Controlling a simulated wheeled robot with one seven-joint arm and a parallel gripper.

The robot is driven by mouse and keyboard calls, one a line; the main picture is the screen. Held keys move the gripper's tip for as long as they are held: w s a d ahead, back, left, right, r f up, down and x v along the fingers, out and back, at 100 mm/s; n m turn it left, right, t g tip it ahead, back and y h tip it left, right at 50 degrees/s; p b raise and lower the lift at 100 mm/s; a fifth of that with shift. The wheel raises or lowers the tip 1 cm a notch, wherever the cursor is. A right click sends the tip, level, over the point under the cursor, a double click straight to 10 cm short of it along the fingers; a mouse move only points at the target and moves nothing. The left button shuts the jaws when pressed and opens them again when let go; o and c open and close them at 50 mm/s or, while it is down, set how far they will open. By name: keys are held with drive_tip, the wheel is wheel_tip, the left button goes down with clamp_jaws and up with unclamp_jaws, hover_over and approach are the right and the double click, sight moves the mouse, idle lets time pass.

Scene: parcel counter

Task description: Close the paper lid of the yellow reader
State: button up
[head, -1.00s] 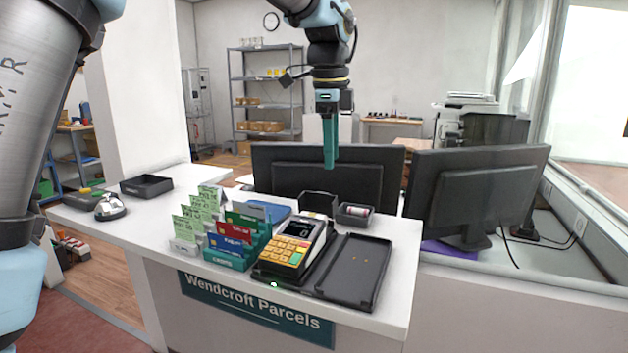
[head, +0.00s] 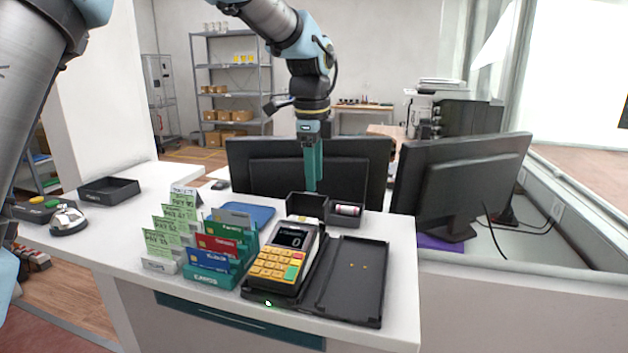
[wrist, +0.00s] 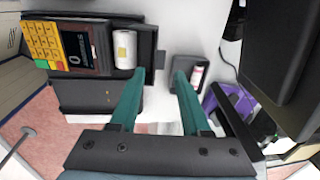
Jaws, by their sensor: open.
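The yellow reader (head: 276,265) sits on the counter, its yellow keypad and dark screen facing me. It also shows at the top left of the wrist view (wrist: 45,42). Its paper bay is open, with a white paper roll (wrist: 125,47) inside. The dark paper lid (head: 306,205) stands raised at the reader's back end; the wrist view shows it nearly edge-on (wrist: 152,46). My gripper (head: 313,188) points down behind the lid, apart from it as far as I can see. In the wrist view its green fingers (wrist: 160,76) are apart with nothing between them.
A flat black tray (head: 353,283) lies right of the reader. A small dark box (head: 346,220) with a roll stands behind it. A card rack (head: 210,275) and green price cards (head: 165,237) are to the left. Two monitors (head: 460,185) stand behind the counter.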

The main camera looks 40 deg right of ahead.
sight(308, 206)
drive_tip(key=shift+w+f, duration=0.1)
drive_tip(key=shift+f, duration=1.1)
drive_tip(key=shift+d, duration=0.1)
clamp_jaws()
